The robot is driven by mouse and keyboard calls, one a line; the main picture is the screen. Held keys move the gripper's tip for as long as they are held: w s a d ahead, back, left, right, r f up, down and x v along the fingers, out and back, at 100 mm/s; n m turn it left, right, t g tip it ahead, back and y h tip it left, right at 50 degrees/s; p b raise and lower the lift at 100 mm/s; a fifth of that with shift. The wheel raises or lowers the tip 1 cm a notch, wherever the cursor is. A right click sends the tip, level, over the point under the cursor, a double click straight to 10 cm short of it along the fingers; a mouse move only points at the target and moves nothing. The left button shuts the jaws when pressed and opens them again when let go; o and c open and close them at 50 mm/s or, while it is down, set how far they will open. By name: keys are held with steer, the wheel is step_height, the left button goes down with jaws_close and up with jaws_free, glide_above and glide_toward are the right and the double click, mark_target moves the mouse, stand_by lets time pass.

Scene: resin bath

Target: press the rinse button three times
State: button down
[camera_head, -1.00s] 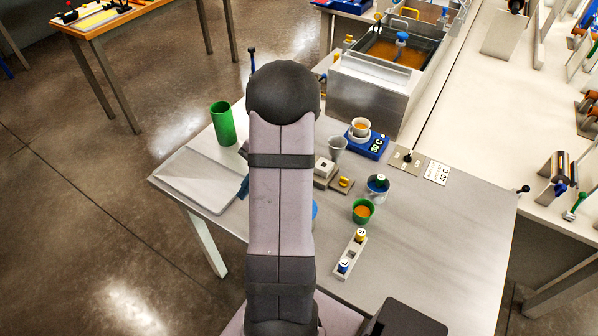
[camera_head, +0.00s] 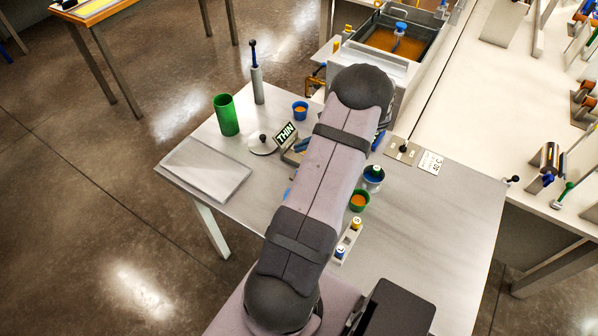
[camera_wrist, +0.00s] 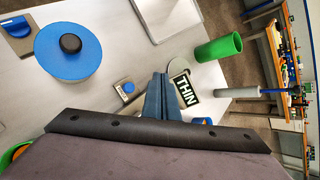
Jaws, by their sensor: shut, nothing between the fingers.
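No label reading rinse can be made out, so I cannot tell surely which part is the rinse button. The THIN sign (camera_wrist: 187,87) stands just right of the fingers and also shows in the head view (camera_head: 286,133). My arm hides much of the table centre there.
A green cylinder (camera_head: 227,115), a grey post (camera_head: 257,85) and a blue cup (camera_head: 300,110) stand beyond the sign. A blue disc with a black knob (camera_wrist: 70,43) is left in the wrist view. A green cup (camera_head: 359,201) stands right of my arm.

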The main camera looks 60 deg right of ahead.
step_height(320, 180, down, 7)
steer(key=b, duration=0.4)
steer(key=shift+f+b, duration=0.1)
steer(key=shift+b, duration=0.2)
steer(key=shift+f+b, duration=0.7)
steer(key=shift+f, duration=0.1)
steer(key=shift+f, duration=0.2)
stand_by(1.4)
steer(key=shift+f+b, duration=0.2)
steer(key=shift+b, duration=0.25)
steer(key=shift+f+b, duration=0.5)
steer(key=shift+f, duration=0.05)
stand_by(0.6)
steer(key=shift+r, duration=0.2)
steer(key=shift+r+p, duration=0.6)
steer(key=shift+r, duration=0.2)
steer(key=shift+r, duration=0.1)
